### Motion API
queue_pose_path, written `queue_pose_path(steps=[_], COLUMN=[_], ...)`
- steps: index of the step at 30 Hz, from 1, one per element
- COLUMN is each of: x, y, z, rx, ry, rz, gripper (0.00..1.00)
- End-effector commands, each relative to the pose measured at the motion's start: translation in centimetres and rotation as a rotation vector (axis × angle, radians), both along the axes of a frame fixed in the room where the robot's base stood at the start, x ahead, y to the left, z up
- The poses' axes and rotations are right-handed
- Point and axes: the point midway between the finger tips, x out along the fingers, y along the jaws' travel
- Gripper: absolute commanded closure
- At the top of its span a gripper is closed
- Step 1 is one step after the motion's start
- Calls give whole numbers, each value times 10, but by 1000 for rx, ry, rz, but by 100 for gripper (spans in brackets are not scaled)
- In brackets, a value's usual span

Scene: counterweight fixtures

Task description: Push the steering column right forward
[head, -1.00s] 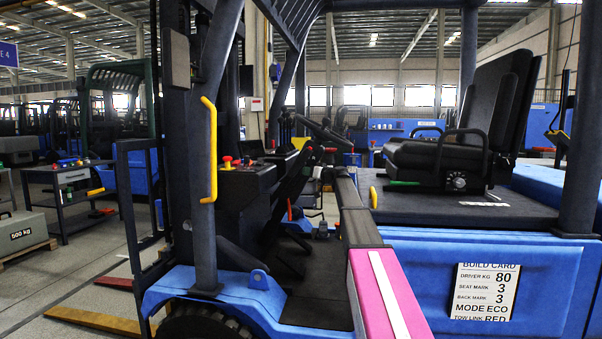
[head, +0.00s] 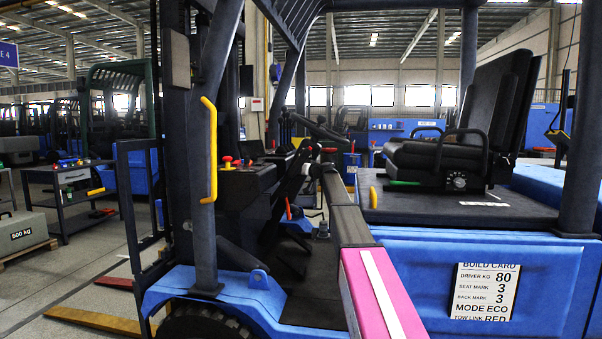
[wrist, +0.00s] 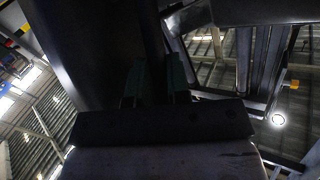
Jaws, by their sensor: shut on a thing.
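The steering column (head: 284,196) is a dark slanted post rising from the forklift's floor, with the dark steering wheel (head: 322,130) at its top. My gripper (head: 304,168) is at the upper part of the column, on its right side in the head view; it is small and partly hidden by my own arm there. In the wrist view, the two dark greenish fingers of my gripper (wrist: 158,82) are close up against a dark surface, which seems to be the column. They are shut on it, but the contact itself is too dark to see clearly.
The dash console with a red button (head: 227,160) stands left of the column. A yellow grab handle (head: 209,150) is on the front pillar. The black seat (head: 455,145) is at the right, above the blue body with a build card (head: 485,292). Overhead guard posts surround the cab.

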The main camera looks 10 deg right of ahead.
Motion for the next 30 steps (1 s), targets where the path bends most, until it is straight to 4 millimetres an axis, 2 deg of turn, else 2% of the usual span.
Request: queue_pose_path(steps=[1,6,16,17,30], x=[5,11,11,10,5], y=[12,31,33,33,29], z=[6,15,16,16,16], rx=[-20,-65,-72,-72,-71], ry=[4,19,22,22,21], rz=[6,4,1,1,1], gripper=[100,100,100,73,73])
